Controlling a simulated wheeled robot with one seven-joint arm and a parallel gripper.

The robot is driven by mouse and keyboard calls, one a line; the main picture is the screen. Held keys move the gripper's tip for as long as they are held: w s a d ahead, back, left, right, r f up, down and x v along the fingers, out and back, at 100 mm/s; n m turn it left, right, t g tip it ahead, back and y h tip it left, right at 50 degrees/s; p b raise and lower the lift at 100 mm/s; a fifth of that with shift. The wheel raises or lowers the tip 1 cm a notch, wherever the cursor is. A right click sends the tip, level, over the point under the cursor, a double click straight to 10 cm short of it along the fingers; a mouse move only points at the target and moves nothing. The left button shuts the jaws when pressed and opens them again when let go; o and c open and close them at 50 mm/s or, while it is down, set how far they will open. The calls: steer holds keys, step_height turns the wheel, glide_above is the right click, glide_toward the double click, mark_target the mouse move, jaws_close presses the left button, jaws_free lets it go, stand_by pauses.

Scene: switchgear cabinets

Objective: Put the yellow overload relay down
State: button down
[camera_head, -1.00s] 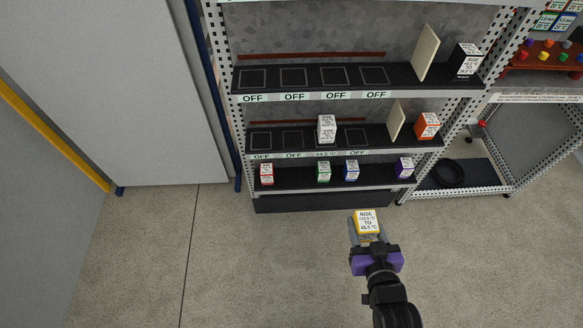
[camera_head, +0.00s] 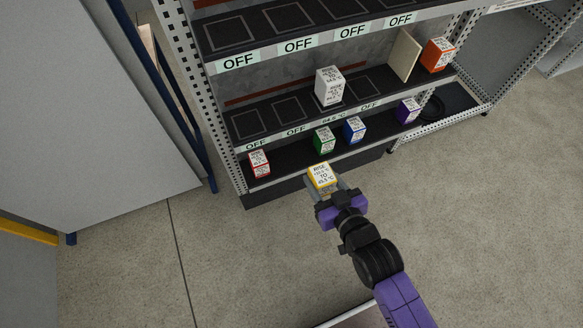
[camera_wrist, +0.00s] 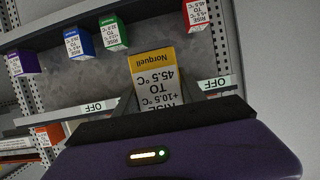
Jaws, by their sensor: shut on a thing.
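The yellow overload relay (camera_head: 321,178) is a small box with a yellow edge and a white printed label. My gripper (camera_head: 322,186) is shut on it and holds it in the air in front of the rack's lowest shelf. In the wrist view the relay (camera_wrist: 160,82) sits between the fingers, its label upside down. The lowest shelf (camera_head: 289,161) carries a red box (camera_head: 259,164), a green box (camera_head: 324,140), a blue box (camera_head: 354,130) and a purple box (camera_head: 408,110). A bare gap lies between the red and green boxes, behind the relay.
The middle shelf (camera_head: 285,118) holds a white box (camera_head: 330,86), a pale upright plate (camera_head: 405,54) and an orange box (camera_head: 437,54), with empty outlined squares. A blue post and grey cabinet (camera_head: 90,110) stand at the left. The floor in front is clear.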

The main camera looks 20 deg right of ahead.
step_height(320, 180, down, 8)
steer(key=s+b, duration=0.1)
steer(key=b, duration=0.7)
steer(key=w+b, duration=0.1)
steer(key=w, duration=0.5)
steer(key=w+f+b, duration=0.1)
steer(key=w, duration=0.6)
steer(key=w+f+b, duration=0.1)
steer(key=w, duration=0.5)
steer(key=shift+w, duration=0.2)
steer(key=shift+f+b, duration=0.7)
steer(key=shift+f, duration=1.25)
steer(key=shift+w+f, duration=0.2)
steer(key=shift+f, duration=0.1)
steer(key=shift+f, duration=0.1)
steer(key=c, duration=0.7)
jaws_free()
